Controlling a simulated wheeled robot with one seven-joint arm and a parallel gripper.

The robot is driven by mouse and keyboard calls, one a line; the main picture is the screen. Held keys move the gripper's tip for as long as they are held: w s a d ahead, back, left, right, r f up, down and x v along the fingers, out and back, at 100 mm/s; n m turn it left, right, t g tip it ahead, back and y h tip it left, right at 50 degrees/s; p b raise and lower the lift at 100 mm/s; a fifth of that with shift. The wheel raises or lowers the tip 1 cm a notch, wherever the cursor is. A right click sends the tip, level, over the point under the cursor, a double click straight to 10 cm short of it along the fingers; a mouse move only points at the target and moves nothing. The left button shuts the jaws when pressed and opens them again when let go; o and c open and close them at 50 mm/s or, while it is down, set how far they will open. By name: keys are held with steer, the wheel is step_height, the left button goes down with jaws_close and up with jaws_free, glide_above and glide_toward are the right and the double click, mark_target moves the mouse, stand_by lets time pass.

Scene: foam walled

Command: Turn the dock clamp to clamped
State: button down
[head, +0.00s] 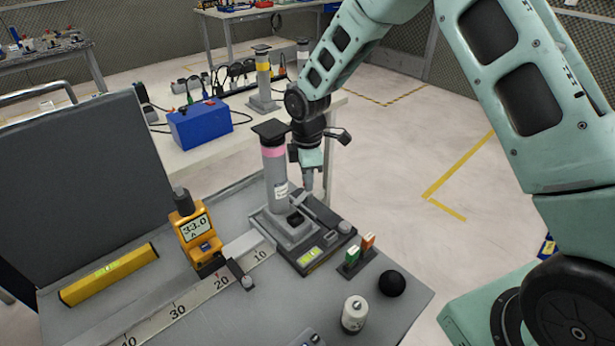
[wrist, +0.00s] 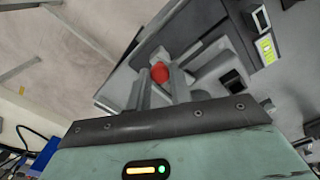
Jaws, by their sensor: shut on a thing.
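The dock (head: 322,252) is a dark base on the grey bench, with a grey block, a yellow-green label and a grey column (head: 276,190) with a pink band standing in it. A grey clamp lever (head: 318,212) lies over its back right side. My gripper (head: 308,188) points down at the lever's far end. In the wrist view, my gripper's two fingers (wrist: 160,84) are shut on a red knob (wrist: 160,72), which appears to be the lever's tip. The gripper hides most of that end in the head view. The clamp's exact setting cannot be read.
An orange meter (head: 195,235) reading 33.0 stands on a ruled rail (head: 190,297) left of the dock. A blue box (head: 200,125) sits on the table behind.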

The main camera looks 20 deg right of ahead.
steer(key=shift+r, duration=0.1)
steer(key=c, duration=1.3)
jaws_free()
steer(key=shift+o, duration=0.2)
step_height(320, 180, up, 17)
steer(key=b, duration=0.1)
steer(key=shift+r, duration=0.2)
steer(key=s+d+f+m+t, duration=0.1)
steer(key=s+d+f+m, duration=0.1)
steer(key=s+d+m, duration=0.55)
steer(key=s+d+f+m+t, duration=0.2)
steer(key=s+d+f+m, duration=0.15)
steer(key=s+m, duration=0.7)
steer(key=s+a+r+n+g, duration=0.2)
steer(key=s+a+n, duration=0.7)
steer(key=s+a, duration=0.6)
steer(key=shift+s+a+r+g+y, duration=0.15)
steer(key=shift+a+r+g+y, duration=0.25)
steer(key=shift+a, duration=0.8)
